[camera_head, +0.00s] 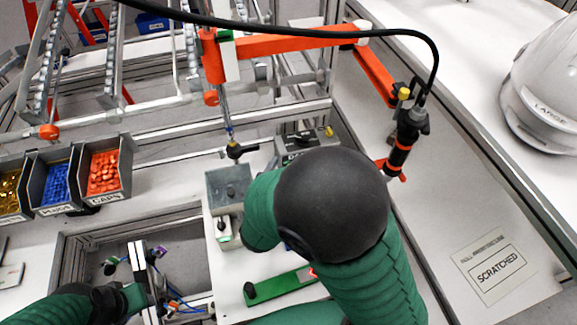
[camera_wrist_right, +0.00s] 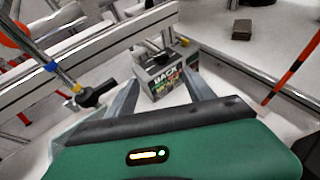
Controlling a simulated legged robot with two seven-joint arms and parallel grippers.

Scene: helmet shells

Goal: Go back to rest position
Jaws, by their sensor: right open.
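My right gripper (camera_wrist_right: 160,77) is open in the right wrist view, with its two grey fingers spread and nothing between them touching both. A small box labelled BACK (camera_wrist_right: 160,86) stands beyond the fingertips. In the head view my dark round right wrist hides most of that gripper. My left arm comes in at the lower left of the head view. Its gripper (camera_head: 140,285) is near the rectangular opening in the table, and its jaws are not clear. A white helmet shell marked LARGE (camera_head: 545,95) sits at the far right, away from both grippers.
Bins of yellow, blue (camera_head: 54,182) and orange parts (camera_head: 103,172) stand at the left. An orange jointed arm (camera_head: 290,43) with a hanging black tool (camera_head: 405,135) crosses the back. A SCRATCHED sign (camera_head: 494,264) lies on the right surface, which has free room. A green strip (camera_head: 283,287) lies centre front.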

